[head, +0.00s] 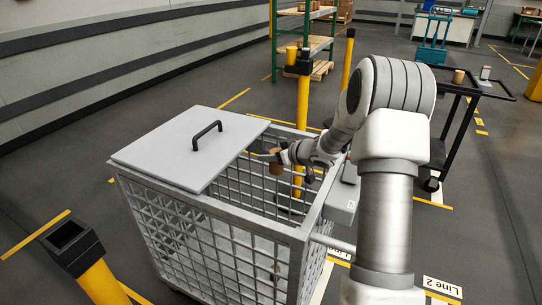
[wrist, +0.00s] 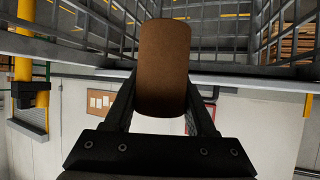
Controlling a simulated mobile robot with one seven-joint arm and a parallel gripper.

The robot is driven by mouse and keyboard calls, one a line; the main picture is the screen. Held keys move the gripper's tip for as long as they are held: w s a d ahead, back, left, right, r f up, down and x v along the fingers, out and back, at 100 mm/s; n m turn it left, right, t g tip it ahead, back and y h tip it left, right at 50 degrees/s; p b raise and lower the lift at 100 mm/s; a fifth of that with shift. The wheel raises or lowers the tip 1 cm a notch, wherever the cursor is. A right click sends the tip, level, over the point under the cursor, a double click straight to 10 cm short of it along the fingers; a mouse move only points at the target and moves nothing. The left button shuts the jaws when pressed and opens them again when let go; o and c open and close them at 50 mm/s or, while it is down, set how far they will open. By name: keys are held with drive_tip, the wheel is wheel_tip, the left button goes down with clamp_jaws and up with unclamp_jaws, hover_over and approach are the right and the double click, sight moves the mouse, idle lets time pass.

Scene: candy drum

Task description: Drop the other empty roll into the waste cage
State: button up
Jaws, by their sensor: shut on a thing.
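My gripper (wrist: 164,110) is shut on a brown empty roll (wrist: 164,65), which sits between its two dark fingers in the wrist view. In the head view the roll (head: 276,163) is held at the end of my arm, over the open part of the waste cage (head: 215,240). The cage is a grey wire-mesh box. A grey lid panel (head: 170,150) with a black handle (head: 207,134) covers its left and back part. A small brown thing shows low behind the front mesh; I cannot tell what it is.
A yellow post (head: 303,105) stands behind the cage and another yellow post (head: 100,282) stands at the front left. A dark cart (head: 455,125) with a brown roll (head: 458,77) on top is at the right. A pallet rack (head: 318,40) stands farther back.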

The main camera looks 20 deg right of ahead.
drive_tip(key=shift+f, duration=0.2)
drive_tip(key=o, duration=1.4)
drive_tip(key=shift+o, duration=0.2)
drive_tip(key=p+v, duration=0.5)
drive_tip(key=v, duration=1.2)
drive_tip(key=shift+s, duration=0.2)
drive_tip(key=shift+d+r, duration=0.1)
drive_tip(key=shift+r, duration=0.05)
